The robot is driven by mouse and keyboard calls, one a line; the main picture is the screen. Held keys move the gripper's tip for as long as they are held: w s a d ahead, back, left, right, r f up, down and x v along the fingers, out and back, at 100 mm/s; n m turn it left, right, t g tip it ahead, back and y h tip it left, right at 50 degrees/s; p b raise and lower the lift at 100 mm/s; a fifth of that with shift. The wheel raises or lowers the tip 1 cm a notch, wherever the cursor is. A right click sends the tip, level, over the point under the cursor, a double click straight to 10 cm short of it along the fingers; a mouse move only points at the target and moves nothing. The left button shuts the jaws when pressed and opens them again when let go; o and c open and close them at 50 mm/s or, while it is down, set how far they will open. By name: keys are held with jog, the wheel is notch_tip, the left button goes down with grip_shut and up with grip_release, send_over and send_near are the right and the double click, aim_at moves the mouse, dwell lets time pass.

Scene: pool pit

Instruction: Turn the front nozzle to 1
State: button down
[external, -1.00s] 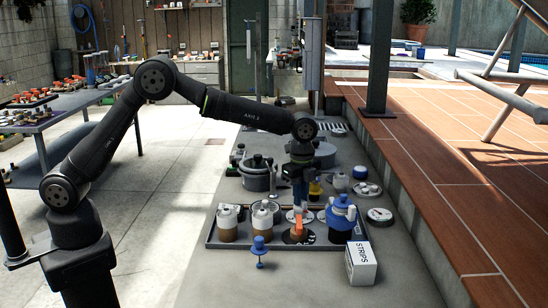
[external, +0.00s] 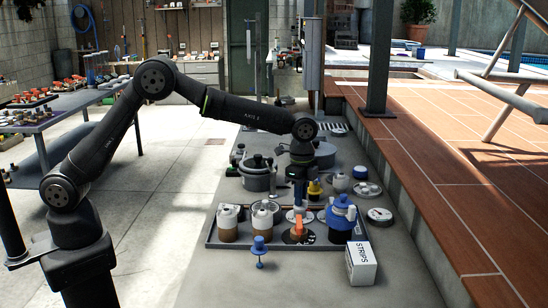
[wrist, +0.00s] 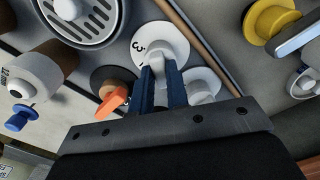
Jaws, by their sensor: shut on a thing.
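My gripper (external: 298,208) points straight down over the grey tray (external: 222,243). In the wrist view its blue fingers (wrist: 162,80) are shut on a white nozzle (wrist: 159,64). An orange nozzle (wrist: 112,101) on a dark disc lies just left of the fingers. In the external view the orange nozzle (external: 296,230) is nearer the camera than the fingers. Another white nozzle (wrist: 199,91) shows right of the fingers.
A blue knob (external: 259,246) and a STRIPS box (external: 361,264) are in front. A yellow-topped piece (external: 314,189) and a lidded pot (external: 258,176) are behind.

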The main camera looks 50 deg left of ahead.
jog(key=shift+r, duration=0.1)
jog(key=c, duration=1.4)
grip_release()
notch_tip(320, 180, up, 17)
jog(key=shift+r, duration=0.2)
jog(key=shift+f, duration=0.1)
notch_tip(320, 180, down, 17)
jog(key=shift+f, duration=0.2)
